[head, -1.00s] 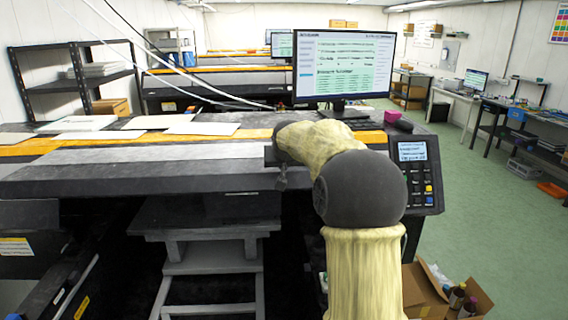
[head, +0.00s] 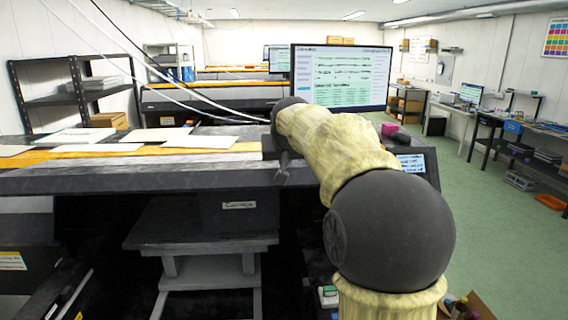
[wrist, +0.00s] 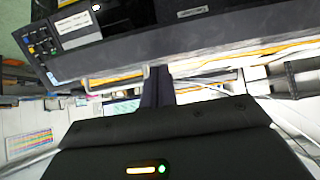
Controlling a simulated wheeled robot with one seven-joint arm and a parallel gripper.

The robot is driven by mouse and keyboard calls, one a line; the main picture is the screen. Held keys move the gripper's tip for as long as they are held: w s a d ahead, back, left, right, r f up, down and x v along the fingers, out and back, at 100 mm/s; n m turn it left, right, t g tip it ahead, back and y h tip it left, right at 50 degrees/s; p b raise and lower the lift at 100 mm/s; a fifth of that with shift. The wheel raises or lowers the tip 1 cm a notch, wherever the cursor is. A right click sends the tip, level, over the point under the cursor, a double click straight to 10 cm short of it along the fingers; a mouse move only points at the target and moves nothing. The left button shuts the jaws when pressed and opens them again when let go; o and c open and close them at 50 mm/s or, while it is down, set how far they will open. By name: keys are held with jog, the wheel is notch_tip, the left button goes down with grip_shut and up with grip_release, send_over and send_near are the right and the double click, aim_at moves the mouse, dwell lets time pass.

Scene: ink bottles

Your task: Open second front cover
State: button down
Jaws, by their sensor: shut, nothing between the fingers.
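The large dark printer (head: 120,182) spans the left and middle of the head view, its long front edge level under a yellow-orange rail (head: 60,155). A dark front panel with a small white label (head: 237,216) sits below that edge. I cannot tell which part is the second front cover; no cover looks visibly open. My gripper (head: 281,167) is at the printer's front edge, partly hidden by my arm. In the wrist view, upside down, the shut, empty fingers (wrist: 157,86) point toward the printer front (wrist: 190,45). Contact cannot be told.
A monitor (head: 342,78) stands behind my arm. The control panel (head: 412,163) is right of it, partly hidden. White sheets (head: 75,135) lie on the printer top. A grey stand (head: 205,235) is below the front. Green floor (head: 490,215) is free at right.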

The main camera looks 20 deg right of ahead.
jog(key=s+a+f+n+g+y, duration=0.1)
jog(key=s+a+f, duration=0.3)
jog(key=s+f, duration=0.5)
jog(key=s+a+f+n+g+y, duration=0.1)
jog(key=s+a+f+g, duration=0.2)
jog(key=s+a+f, duration=0.2)
jog(key=s+a+f+n+g+y, duration=0.1)
jog(key=s+a+f, duration=0.3)
jog(key=s+f, duration=0.8)
notch_tip(320, 180, down, 5)
jog(key=shift+s+a+r+n+g, duration=0.15)
jog(key=shift+s+a+n+g, duration=0.15)
jog(key=shift+g, duration=0.4)
jog(key=c, duration=1.5)
grip_release()
jog(key=shift+o, duration=0.2)
